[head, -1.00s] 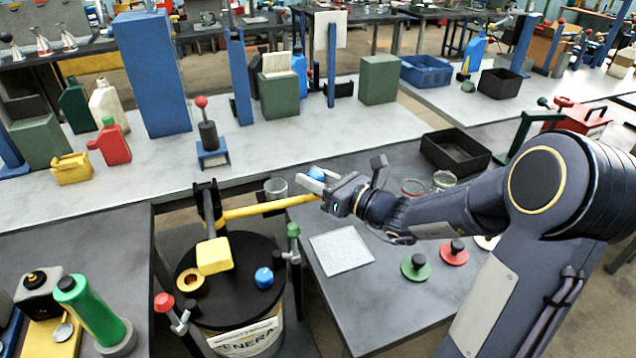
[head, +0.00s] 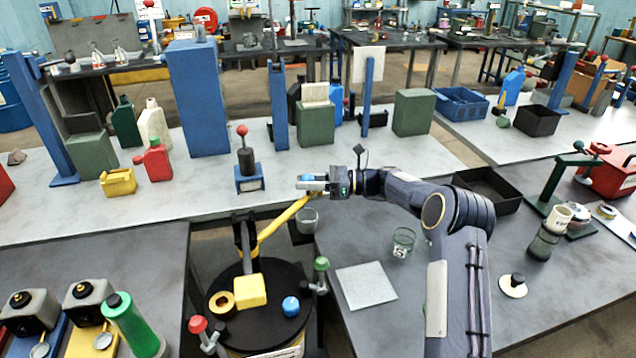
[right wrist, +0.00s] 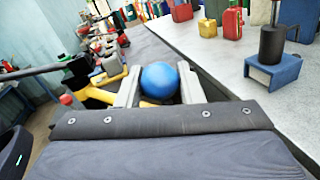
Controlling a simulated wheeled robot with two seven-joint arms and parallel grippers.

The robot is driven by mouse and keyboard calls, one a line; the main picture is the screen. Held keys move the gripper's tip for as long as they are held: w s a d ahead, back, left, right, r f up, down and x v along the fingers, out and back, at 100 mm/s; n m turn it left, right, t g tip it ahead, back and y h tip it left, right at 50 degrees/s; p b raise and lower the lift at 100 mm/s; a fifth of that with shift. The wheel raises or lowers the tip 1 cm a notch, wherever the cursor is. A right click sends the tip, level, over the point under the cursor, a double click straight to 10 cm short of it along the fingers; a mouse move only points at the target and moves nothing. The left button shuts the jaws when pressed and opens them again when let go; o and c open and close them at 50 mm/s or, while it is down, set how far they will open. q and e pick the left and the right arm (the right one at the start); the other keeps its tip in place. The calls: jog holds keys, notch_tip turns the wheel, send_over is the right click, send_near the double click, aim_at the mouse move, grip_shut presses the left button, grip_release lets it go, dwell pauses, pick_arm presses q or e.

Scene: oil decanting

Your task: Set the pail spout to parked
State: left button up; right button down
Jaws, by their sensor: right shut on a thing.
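The pail (head: 284,268) stands low in the head view, with a black lid, a yellow block and a blue cap on top. Its yellow spout (head: 277,228) reaches up and right from the pail's far side, over a gap between tables. A blue ball knob (right wrist: 160,79) sits at the spout's outer end. My right gripper (head: 309,183) is shut on this knob; in the right wrist view the two grey fingers flank it. A black upright bracket (head: 245,235) stands at the spout's pail end. My left gripper is not in view.
A blue-based post with a red ball (head: 247,170) stands on the far bench. A pale square plate (head: 366,285) and a glass jar (head: 403,242) are on the right table. A green-topped post (head: 321,270) rises beside the pail.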

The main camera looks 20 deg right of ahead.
jog(key=shift+w+a+n+g, duration=0.5)
jog(key=shift+w+a+g, duration=0.1)
jog(key=shift+w+g, duration=0.1)
jog(key=shift+r, duration=0.1)
jog(key=c, duration=1.3)
grip_release()
jog(key=shift+w, duration=0.1)
jog(key=shift+o, duration=1.4)
jog(key=shift+w+a, duration=0.1)
jog(key=shift+a, duration=0.05)
